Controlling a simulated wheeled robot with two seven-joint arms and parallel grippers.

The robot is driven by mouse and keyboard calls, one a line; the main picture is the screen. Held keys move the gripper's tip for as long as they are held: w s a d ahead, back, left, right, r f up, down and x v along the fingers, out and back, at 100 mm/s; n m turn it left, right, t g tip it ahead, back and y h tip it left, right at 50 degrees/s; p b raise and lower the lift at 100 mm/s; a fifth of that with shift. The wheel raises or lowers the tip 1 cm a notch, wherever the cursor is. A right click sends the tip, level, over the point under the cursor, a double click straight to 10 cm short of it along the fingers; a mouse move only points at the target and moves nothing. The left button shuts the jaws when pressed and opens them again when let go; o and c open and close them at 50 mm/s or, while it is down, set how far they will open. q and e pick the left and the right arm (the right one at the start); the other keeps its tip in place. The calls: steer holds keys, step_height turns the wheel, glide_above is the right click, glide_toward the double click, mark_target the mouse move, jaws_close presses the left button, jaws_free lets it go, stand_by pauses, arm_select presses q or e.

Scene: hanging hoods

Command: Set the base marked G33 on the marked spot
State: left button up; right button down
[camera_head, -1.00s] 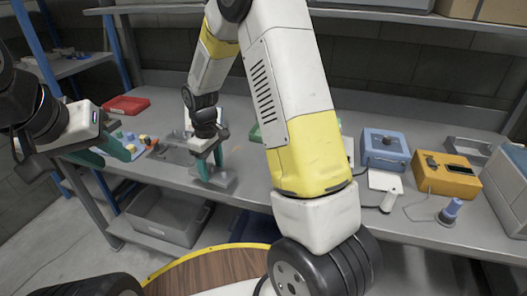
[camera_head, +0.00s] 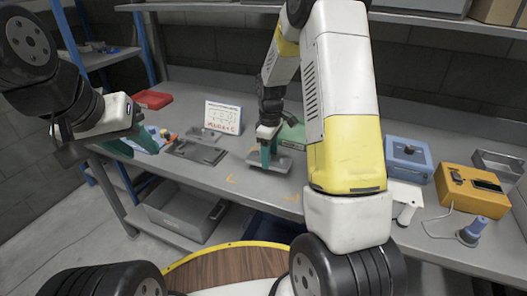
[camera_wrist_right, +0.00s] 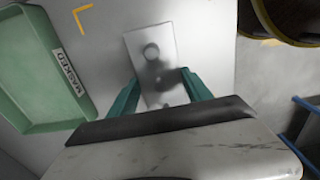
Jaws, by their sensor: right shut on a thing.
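My right gripper (camera_head: 268,152) is shut on a light grey base plate (camera_head: 283,164), over the marked area of the bench. In the right wrist view the plate (camera_wrist_right: 146,43) lies between the teal fingers (camera_wrist_right: 160,96), with a round feature and shadows on top. I cannot tell whether it touches the bench, and no G33 marking is readable. Orange corner marks (camera_head: 231,178) show left and front of the plate; one mark (camera_wrist_right: 82,17) shows in the wrist view. My left gripper (camera_head: 122,147) hangs at the bench's left end; its opening is unclear.
A grey part (camera_head: 203,153) sits on a dark mat left of the marks, before a white sign (camera_head: 222,117). A green tray (camera_wrist_right: 38,80), labelled MASKED, is close beside the held plate. Blue (camera_head: 408,156) and yellow (camera_head: 470,190) boxes stand at the right.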

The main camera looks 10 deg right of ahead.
mark_target(272, 159)
steer(key=shift+w+d+f, duration=0.1)
steer(key=shift+d+f, duration=0.15)
steer(key=shift+f, duration=0.65)
steer(key=shift+d+f, duration=0.25)
steer(key=shift+f, duration=0.6)
steer(key=shift+f, duration=0.15)
steer(key=shift+c, duration=2.2)
jaws_free()
steer(key=s+r+m+t, duration=0.1)
steer(key=s+r, duration=0.1)
steer(key=r, duration=0.7)
steer(key=s+r+m, duration=0.1)
steer(key=s+r, duration=0.1)
steer(key=r, duration=0.8)
steer(key=s+a+r+m+t+y, duration=0.1)
steer(key=s+r+m, duration=0.3)
steer(key=s, duration=0.6)
steer(key=s+a+r+m+t+y, duration=0.1)
steer(key=s+r+m+t, duration=0.3)
steer(key=s, duration=0.7)
steer(key=shift+a+r+m, duration=0.3)
steer(key=shift+a+r, duration=0.2)
steer(key=shift+r, duration=0.35)
steer(key=shift+s, duration=0.1)
